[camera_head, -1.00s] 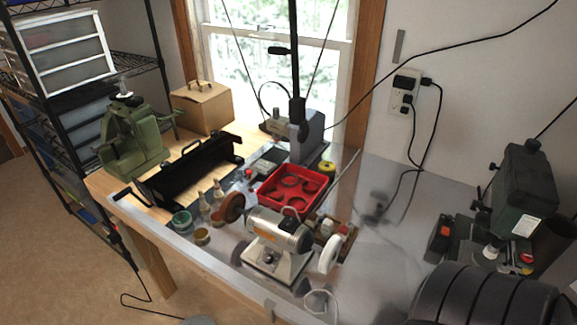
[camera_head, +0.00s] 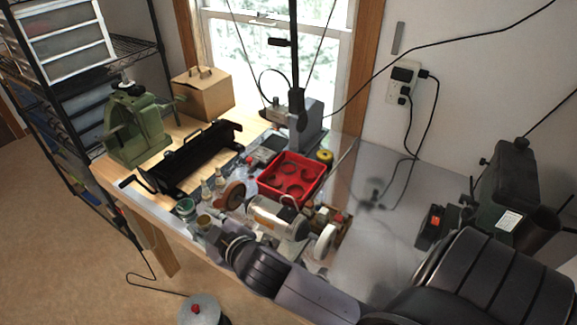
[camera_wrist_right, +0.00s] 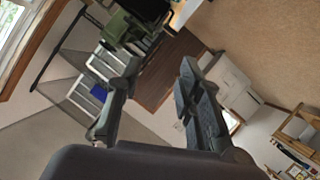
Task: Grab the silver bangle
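I cannot make out a silver bangle for certain. A thin pale loop (camera_head: 290,201) shows at the front edge of the red tray (camera_head: 303,207), just above the bench polisher (camera_head: 273,217); whether it is the bangle is unclear. The red tray holds several dark round pieces. My right arm crosses the front of the workbench from the lower right and hides part of the polisher. Its end is near the small jars at the bench's front edge. In the right wrist view my right gripper (camera_wrist_right: 160,68) has its fingers apart with nothing between them. My left gripper is out of view.
Bottles and jars (camera_head: 186,208) stand in front. A dark green machine (camera_head: 512,185) stands at the right. Some bare bench top (camera_head: 375,225) lies between.

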